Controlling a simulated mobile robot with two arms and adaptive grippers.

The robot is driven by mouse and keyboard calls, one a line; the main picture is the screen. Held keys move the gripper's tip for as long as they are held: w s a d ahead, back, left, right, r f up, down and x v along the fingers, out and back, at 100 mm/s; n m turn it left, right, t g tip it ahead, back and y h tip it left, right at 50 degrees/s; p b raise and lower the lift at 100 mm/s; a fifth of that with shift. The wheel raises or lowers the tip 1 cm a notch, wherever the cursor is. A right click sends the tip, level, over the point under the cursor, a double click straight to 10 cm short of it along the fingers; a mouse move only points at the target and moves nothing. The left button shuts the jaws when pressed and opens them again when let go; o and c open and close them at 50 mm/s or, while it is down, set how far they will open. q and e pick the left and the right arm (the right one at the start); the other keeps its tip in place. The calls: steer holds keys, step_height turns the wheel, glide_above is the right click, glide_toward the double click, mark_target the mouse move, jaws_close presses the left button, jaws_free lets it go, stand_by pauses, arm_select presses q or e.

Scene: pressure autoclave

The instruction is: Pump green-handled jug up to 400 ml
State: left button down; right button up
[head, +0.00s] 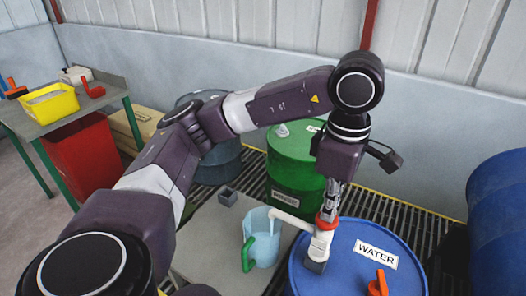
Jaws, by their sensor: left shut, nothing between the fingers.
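The jug (265,251) is pale blue and see-through, with a green handle (249,254) on its near left side. It stands upright at the right edge of a grey surface. A white pump (321,246) with an orange-red collar stands on the blue drum (346,272) labelled WATER. Its spout (292,222) reaches left over the jug's mouth. A pale streak shows below the spout's end. I cannot read any level or marks on the jug. My left gripper (329,208) is shut and empty, pointing down at the pump's top; contact is hard to tell. My right gripper is not in view.
A green drum (290,172) stands behind the jug, and a dark blue drum (220,163) is farther left. An orange valve (379,284) sits on the WATER drum. Another blue drum (500,225) is at right. A small grey block (228,197) lies left of the jug. A bench (95,105) stands far left.

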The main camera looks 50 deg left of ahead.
arm_select(q)
steer(key=shift+f+b, duration=0.5)
steer(key=shift+f, duration=0.25)
steer(key=shift+r, duration=0.1)
steer(key=shift+r+p, duration=1.35)
steer(key=shift+r, duration=0.1)
steer(key=shift+r+p, duration=0.9)
steer(key=shift+r, duration=0.2)
steer(key=shift+f, duration=0.15)
